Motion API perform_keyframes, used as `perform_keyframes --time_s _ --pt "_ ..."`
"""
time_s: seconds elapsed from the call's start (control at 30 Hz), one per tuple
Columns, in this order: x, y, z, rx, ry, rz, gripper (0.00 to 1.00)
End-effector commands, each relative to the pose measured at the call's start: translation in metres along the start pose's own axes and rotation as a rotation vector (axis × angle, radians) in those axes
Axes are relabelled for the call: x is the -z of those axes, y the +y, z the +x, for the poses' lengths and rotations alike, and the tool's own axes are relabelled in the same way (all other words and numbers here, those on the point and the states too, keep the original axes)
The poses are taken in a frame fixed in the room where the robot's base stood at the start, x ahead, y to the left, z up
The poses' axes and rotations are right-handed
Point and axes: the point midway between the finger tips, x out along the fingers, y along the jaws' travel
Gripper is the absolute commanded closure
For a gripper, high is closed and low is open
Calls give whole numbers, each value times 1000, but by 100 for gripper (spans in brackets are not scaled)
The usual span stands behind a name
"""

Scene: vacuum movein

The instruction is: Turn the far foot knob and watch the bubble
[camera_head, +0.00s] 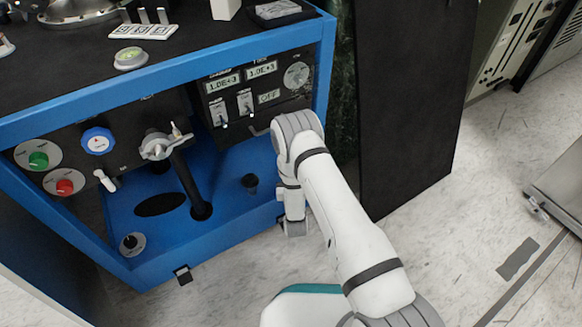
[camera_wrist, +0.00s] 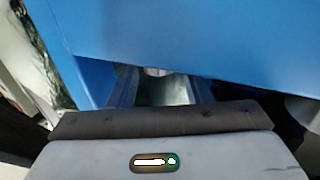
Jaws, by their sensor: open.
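The round bubble level (camera_head: 131,58) with a pale green face sits on the black top of the blue cart (camera_head: 190,245). It is too small to tell where its bubble lies. My gripper (camera_wrist: 155,88) is open under the lower edge of the blue cart in the wrist view. A small pale, shiny piece (camera_wrist: 158,72) shows between the fingers, just below that edge; I cannot tell whether it is the far foot knob or whether the fingers touch it. In the head view my arm hides the cart's right corner, and the fingers are not visible.
A black foot bracket (camera_head: 183,274) stands at the cart's near bottom edge. A black panel (camera_head: 415,90) stands right of the cart. The cart's front carries knobs, a valve handle (camera_head: 158,148) and displays. Pale floor (camera_head: 480,200) is open at the right.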

Motion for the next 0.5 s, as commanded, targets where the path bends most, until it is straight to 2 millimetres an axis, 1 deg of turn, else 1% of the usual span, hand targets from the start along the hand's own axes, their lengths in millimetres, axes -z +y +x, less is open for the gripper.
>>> perform_keyframes --time_s 0.03,0.1,0.23,0.33,0.5 --pt "4 -1 -10 3 -3 -2 55" --pt "3 -1 -24 3 -4 -3 55" --pt "2 -1 -43 3 -4 -2 55" --pt "2 -1 -53 2 -2 -2 55" --pt "1 0 -58 0 1 -1 55"
